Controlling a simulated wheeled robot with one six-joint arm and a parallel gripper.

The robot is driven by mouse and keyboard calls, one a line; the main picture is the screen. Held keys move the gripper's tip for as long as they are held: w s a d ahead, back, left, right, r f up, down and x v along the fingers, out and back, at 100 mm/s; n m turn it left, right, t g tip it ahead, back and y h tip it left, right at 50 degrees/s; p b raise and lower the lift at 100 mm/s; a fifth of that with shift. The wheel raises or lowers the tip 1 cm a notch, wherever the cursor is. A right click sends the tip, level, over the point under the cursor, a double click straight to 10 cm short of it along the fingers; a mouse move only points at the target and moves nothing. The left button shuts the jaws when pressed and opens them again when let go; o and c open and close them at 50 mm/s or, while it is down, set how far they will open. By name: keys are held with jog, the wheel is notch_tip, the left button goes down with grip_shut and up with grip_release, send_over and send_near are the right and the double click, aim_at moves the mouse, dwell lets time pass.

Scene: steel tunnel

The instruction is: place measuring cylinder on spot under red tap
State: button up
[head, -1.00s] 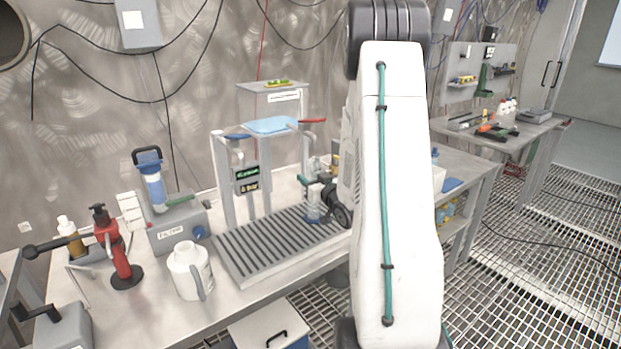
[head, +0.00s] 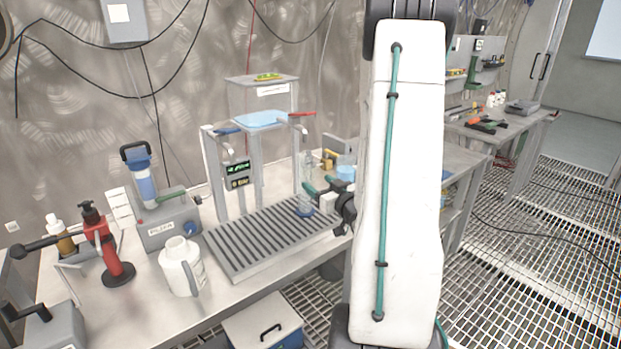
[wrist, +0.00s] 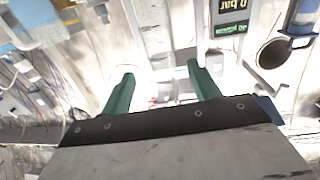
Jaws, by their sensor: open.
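The clear measuring cylinder (head: 306,168) stands upright on its blue base (head: 304,209) at the right end of the slatted drip grate (head: 265,238). The red tap (head: 302,114) is above it, with its spout just over the cylinder's top. My gripper (head: 318,187) is beside the cylinder, to its right and low, with its green fingertips apart. Whether they touch the cylinder cannot be told. In the wrist view my gripper (wrist: 163,85) is open, and no cylinder can be made out between the fingers.
A blue-handled tap (head: 228,131) and a display (head: 238,174) are left of the red tap. A white jug (head: 182,266), a red pump bottle (head: 108,248) and a filter unit (head: 168,225) stand left of the grate. A yellow-topped item (head: 328,158) stands behind my gripper.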

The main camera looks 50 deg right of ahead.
jog(key=w+a+r+n+g+y, duration=0.1)
jog(key=a+r+g, duration=0.35)
jog(key=a, duration=0.35)
jog(key=w+a+r+n+g, duration=0.1)
jog(key=a+r+g, duration=0.2)
jog(key=a+g, duration=0.35)
jog(key=s+a+r+g+y, duration=0.2)
jog(key=s+a, duration=0.8)
jog(key=s+a+r+n+g+y, duration=0.1)
jog(key=s+a+r+g+y, duration=0.1)
jog(key=s+a, duration=0.7)
jog(key=a+r+g, duration=0.1)
jog(key=a, duration=0.1)
jog(key=shift+s+a+n+y, duration=0.3)
jog(key=shift+s, duration=0.1)
jog(key=shift+c, duration=0.3)
